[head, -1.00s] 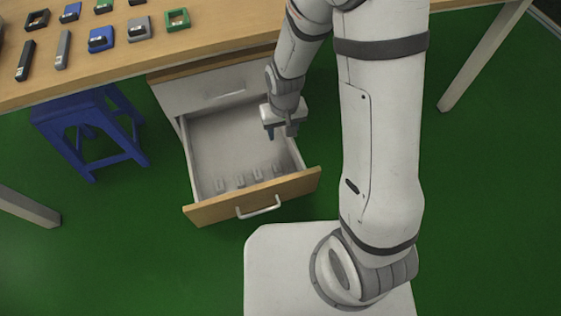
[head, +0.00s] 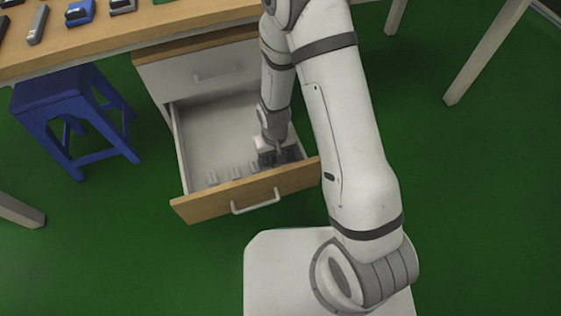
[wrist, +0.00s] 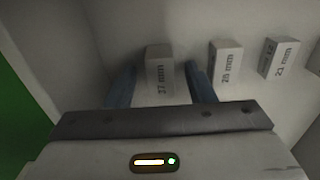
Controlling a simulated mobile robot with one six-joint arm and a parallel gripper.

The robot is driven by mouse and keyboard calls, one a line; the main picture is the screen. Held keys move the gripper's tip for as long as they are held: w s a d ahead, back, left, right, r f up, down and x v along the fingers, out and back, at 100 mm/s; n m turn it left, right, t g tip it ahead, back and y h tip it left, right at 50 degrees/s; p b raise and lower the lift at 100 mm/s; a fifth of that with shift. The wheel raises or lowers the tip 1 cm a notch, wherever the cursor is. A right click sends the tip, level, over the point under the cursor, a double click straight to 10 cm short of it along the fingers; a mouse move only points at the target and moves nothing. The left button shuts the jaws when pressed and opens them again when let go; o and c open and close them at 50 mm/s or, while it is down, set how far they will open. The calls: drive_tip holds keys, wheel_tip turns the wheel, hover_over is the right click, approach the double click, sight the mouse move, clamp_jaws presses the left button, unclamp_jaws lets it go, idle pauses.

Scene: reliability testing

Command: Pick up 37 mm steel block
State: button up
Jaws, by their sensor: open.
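The 37 mm steel block (wrist: 160,72) is a small grey block with its size printed on it, standing on the drawer floor in the wrist view. My gripper (wrist: 160,67) is open, with one blue finger on each side of this block. Gaps show between the fingers and the block, and the gripper does not hold it. In the head view my gripper (head: 280,157) is down inside the open drawer, near its front right corner. The 37 mm block is hidden behind the gripper there.
Beside it in the wrist view stand a block that seems marked 28 mm (wrist: 226,62) and a 21 mm block (wrist: 281,58). The drawer front (head: 220,195) and side walls surround the gripper closely. A blue stool (head: 70,110) stands left of the drawer, below the wooden table (head: 150,32).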

drive_tip(key=shift+f, duration=0.1)
drive_tip(key=shift+c, duration=0.2)
clamp_jaws()
